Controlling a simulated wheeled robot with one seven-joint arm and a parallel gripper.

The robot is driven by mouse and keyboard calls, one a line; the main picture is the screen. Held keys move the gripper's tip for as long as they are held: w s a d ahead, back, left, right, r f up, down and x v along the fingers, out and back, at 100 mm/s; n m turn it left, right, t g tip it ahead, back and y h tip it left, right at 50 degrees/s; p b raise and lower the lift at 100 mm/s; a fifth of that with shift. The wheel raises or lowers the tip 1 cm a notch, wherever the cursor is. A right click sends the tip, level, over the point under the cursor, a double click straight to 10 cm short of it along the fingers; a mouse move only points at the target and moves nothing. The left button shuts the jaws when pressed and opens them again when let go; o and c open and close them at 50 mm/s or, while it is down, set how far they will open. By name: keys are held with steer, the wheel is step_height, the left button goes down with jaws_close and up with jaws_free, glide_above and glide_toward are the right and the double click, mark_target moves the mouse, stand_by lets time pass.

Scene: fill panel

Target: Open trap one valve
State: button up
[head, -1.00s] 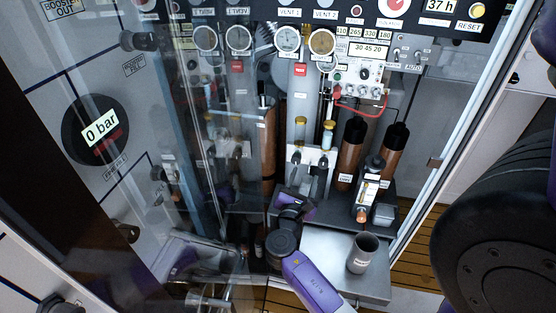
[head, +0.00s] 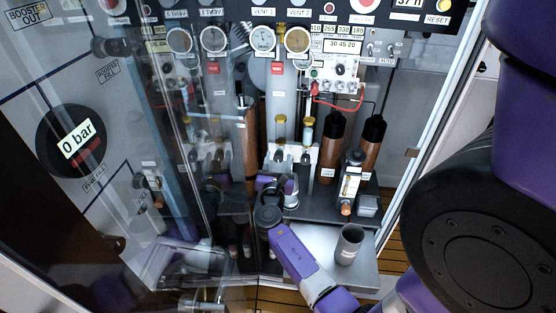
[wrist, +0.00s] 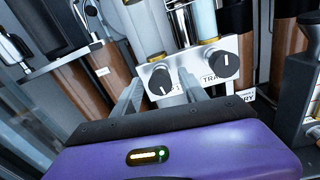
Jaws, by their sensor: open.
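Two black valve knobs with white pointer marks sit side by side on a small white panel (wrist: 190,77). In the wrist view, the left knob (wrist: 160,82) shows between and beyond my fingers, and the right knob (wrist: 222,65) is right of them. A label between them is partly covered; "TRA" is readable, but no number. My gripper (wrist: 161,92) is open and empty, with its fingers pointing at the panel. Contact with the left knob cannot be told. In the head view, my gripper (head: 279,186) is just below the panel (head: 291,153), inside the cabinet.
Glass tubes with yellow caps (head: 308,130) rise above the knobs. Brown cylinders (head: 330,150) and a small flow meter (head: 349,180) stand to the right. A glass door (head: 205,130) is to the left.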

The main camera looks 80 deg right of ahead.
jaws_close()
steer(key=shift+f+m+b, duration=0.25)
steer(key=shift+m+b, duration=0.85)
steer(key=shift+b, duration=0.15)
steer(key=shift+s+r+m+b, duration=0.1)
steer(key=shift+r+m+b, duration=0.1)
steer(key=shift+m+b, duration=0.7)
jaws_free()
